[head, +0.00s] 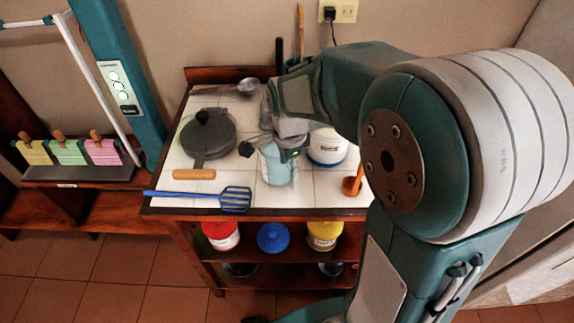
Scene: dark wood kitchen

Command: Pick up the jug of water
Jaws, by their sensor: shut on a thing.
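The jug of water (277,170) is a clear vessel with pale blue content, near the middle of the white-tiled cart top (325,191). My gripper (268,146) comes down on it from above and behind and is shut on its upper part. The jug looks upright. The gripper hides its top, and I cannot tell whether its base touches the tiles.
A dark lidded pan (208,134) is on the left. A blue spatula (235,199) lies along the front edge. A white container (327,147) and an orange ladle (352,186) are close on the right. Red (220,235) and yellow (323,235) containers stand on the shelf below.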

